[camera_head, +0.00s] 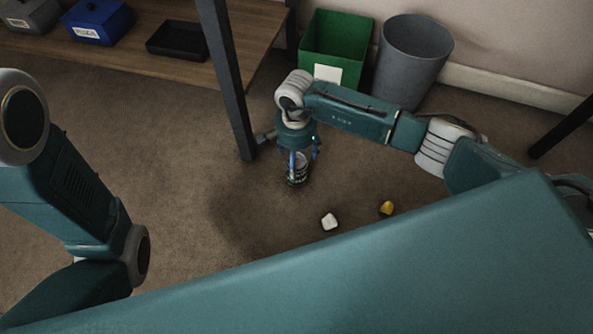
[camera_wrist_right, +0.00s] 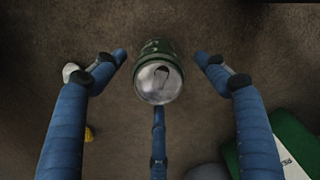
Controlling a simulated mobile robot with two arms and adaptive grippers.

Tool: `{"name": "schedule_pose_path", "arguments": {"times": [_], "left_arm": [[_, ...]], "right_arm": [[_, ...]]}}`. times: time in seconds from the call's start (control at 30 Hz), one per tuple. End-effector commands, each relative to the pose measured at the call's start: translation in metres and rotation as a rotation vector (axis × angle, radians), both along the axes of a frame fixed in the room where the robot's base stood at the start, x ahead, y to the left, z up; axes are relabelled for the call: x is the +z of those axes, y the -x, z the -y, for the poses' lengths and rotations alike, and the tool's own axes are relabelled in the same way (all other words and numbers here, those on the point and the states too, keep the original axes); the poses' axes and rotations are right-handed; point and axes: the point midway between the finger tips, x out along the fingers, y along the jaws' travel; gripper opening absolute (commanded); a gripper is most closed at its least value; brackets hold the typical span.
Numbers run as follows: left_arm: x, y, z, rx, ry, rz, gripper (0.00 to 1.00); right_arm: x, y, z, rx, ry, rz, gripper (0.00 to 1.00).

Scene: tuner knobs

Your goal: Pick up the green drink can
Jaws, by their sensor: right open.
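The green drink can (camera_head: 297,177) stands on the brown carpet below my right gripper (camera_head: 301,160) in the head view. In the right wrist view the can (camera_wrist_right: 158,75) shows its silver top and dark green side between the blue fingers. My right gripper (camera_wrist_right: 160,85) is open around the upper part of the can, with fingers on the left, right and below. Visible gaps separate the left and right fingers from the can; whether the lower finger touches it I cannot tell. My left arm is at the left of the head view, but its gripper is not in view.
A white crumpled piece (camera_head: 329,221) and a yellow one (camera_head: 387,208) lie on the carpet near the can. A green bin (camera_head: 336,45) and a grey bin (camera_head: 412,60) stand by the wall. A dark table leg (camera_head: 228,85) is left of my right gripper, beside a wooden shelf (camera_head: 150,50).

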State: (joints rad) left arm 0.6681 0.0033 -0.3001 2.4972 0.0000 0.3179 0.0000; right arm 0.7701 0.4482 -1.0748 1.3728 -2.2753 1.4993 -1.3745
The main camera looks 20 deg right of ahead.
Motion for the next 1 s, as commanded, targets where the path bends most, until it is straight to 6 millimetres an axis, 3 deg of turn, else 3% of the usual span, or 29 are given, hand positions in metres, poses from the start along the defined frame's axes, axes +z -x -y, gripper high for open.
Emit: {"name": "schedule_pose_path", "arguments": {"times": [0.07, 0.23, 0.53, 0.57, 0.73, 1.0], "left_arm": [[-0.007, 0.012, 0.000, 0.000, 0.000, 0.029, 0.40], [-0.031, 0.008, 0.000, 0.000, -0.001, 0.019, 0.40], [-0.032, 0.008, 0.000, 0.000, -0.001, 0.019, 0.40], [-0.032, 0.008, 0.000, 0.000, -0.001, 0.019, 0.40], [-0.032, 0.008, 0.001, 0.001, -0.002, 0.019, 0.40], [-0.032, 0.008, 0.001, 0.000, -0.001, 0.020, 0.40]], "right_arm": [[-0.016, 0.002, 0.000, 0.000, 0.000, -0.001, 0.73], [-0.041, 0.003, 0.000, 0.000, 0.000, -0.004, 0.73], [-0.044, 0.002, 0.000, 0.000, 0.000, 0.000, 0.73], [-0.044, 0.002, 0.000, 0.000, 0.000, 0.000, 0.71], [-0.044, 0.002, 0.000, 0.000, 0.001, -0.001, 0.38], [-0.044, 0.002, 0.000, 0.000, 0.001, -0.001, 0.37]]}}
